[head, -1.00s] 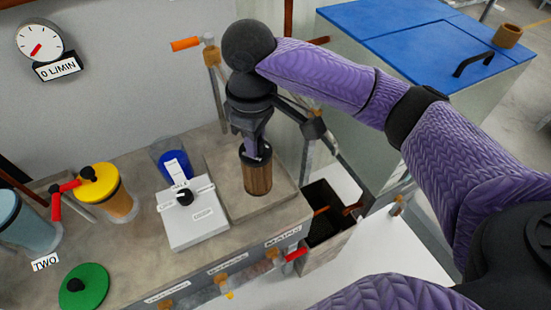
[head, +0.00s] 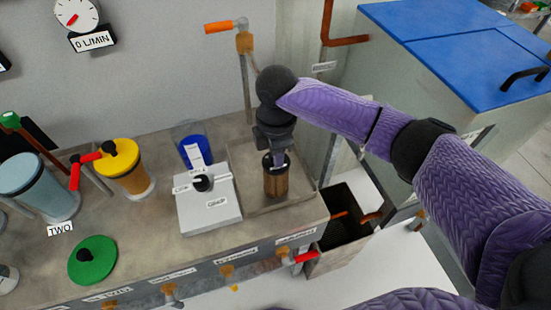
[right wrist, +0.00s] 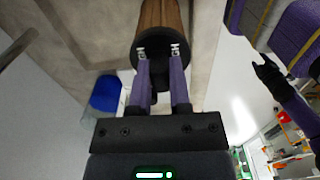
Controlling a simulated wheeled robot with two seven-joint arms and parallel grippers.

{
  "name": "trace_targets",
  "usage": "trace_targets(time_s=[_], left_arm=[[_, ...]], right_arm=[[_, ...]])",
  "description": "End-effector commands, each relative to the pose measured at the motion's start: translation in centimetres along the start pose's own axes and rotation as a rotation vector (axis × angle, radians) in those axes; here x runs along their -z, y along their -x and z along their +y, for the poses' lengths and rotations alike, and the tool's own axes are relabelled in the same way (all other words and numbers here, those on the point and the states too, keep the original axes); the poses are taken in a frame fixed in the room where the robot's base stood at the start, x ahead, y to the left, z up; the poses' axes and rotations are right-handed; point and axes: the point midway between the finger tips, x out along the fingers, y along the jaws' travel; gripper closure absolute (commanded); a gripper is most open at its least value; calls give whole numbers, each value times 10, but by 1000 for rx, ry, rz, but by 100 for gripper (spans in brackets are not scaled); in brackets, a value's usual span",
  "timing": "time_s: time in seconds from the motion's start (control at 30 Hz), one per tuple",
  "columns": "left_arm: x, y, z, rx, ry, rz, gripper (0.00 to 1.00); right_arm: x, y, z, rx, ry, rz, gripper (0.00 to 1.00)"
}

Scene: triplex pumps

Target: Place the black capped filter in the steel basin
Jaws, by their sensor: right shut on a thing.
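The black capped filter (head: 276,183) is a brown pleated cylinder with a black top. It is upright inside the outline of the square steel basin (head: 302,190) at the bench's right end. I cannot tell whether its bottom touches the basin floor. My right gripper (head: 277,158) is above it, pointing down, shut on its cap. In the right wrist view, both fingers of my right gripper (right wrist: 160,52) meet the dark end of the filter (right wrist: 160,22). A small black shape at the right of that view looks like my left gripper (right wrist: 267,75); its jaws are unclear.
A white-grey block (head: 208,208) with a black knob stands just left of the basin, with a blue-filled clear cup (head: 195,150) behind it. A yellow-lidded canister (head: 122,170) and green lid (head: 93,260) are farther left. An open bin (head: 345,225) stands right of the bench.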

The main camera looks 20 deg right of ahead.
Motion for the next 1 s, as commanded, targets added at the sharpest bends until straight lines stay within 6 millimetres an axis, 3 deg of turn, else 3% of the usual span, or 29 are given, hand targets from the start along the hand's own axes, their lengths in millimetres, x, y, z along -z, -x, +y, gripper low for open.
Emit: trace_targets(time_s=[0.07,0.4,0.43,0.57,0.87,1.0], left_arm=[[0,-4,0,0,0,1,41],[-1,-2,-4,5,-3,1,41],[-1,-2,-4,5,-3,1,41],[-1,-2,-4,6,-2,0,41],[-2,-2,-4,6,-1,-1,41],[0,10,-4,7,-2,1,41]], right_arm=[[0,-9,0,1,-1,-1,100],[0,-11,0,-1,-2,0,100],[0,-10,0,-1,-2,0,71],[0,-10,0,-1,-2,0,43],[0,-8,0,-1,-2,0,42],[0,21,1,-5,-1,0,42]])
